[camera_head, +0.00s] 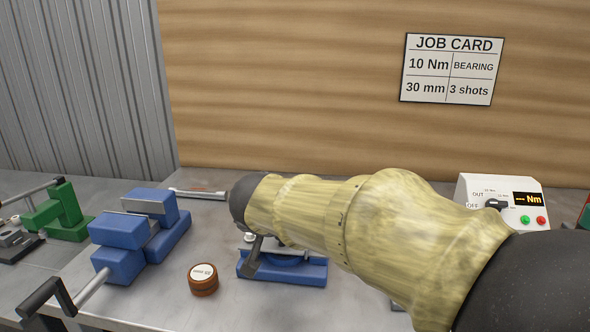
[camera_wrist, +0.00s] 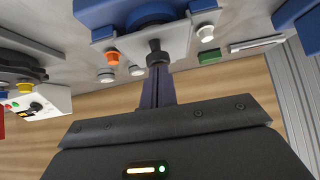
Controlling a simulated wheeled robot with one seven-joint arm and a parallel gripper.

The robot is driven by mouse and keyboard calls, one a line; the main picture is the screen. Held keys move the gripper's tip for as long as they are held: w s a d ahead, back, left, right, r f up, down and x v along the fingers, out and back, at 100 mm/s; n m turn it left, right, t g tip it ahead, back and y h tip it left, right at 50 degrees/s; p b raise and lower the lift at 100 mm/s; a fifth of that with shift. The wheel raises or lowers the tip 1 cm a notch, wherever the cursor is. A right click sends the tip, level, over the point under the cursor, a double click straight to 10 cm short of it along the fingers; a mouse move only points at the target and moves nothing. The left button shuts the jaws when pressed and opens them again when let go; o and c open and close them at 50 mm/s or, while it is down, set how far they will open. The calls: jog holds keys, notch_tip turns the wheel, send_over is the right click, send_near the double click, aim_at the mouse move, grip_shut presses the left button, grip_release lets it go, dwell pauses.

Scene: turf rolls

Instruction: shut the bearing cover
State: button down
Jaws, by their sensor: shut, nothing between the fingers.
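A blue fixture (camera_head: 305,272) with a round blue part stands on the bench below my arm in the head view; I take it for the bearing housing. My arm hides much of it. In the wrist view its blue body (camera_wrist: 95,12) and a light grey plate (camera_wrist: 120,42) show at the top. A dark knob (camera_wrist: 157,50) stands out from the plate. My gripper (camera_wrist: 158,72) is shut and empty, its tips right by the knob; I cannot tell whether they touch. I cannot clearly tell how far the cover is open.
A blue vise (camera_head: 120,232) and a round brown tin (camera_head: 203,280) stand left of the fixture. A green clamp (camera_head: 65,212) is farther left. A white control box (camera_head: 500,195) stands at right. Orange (camera_wrist: 112,57) and white (camera_wrist: 205,32) caps lie near the fixture.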

jog(key=s+a, duration=0.2)
jog(key=s, duration=0.7)
jog(key=shift+a+r, duration=0.15)
jog(key=shift+r, duration=0.1)
dwell(0.4)
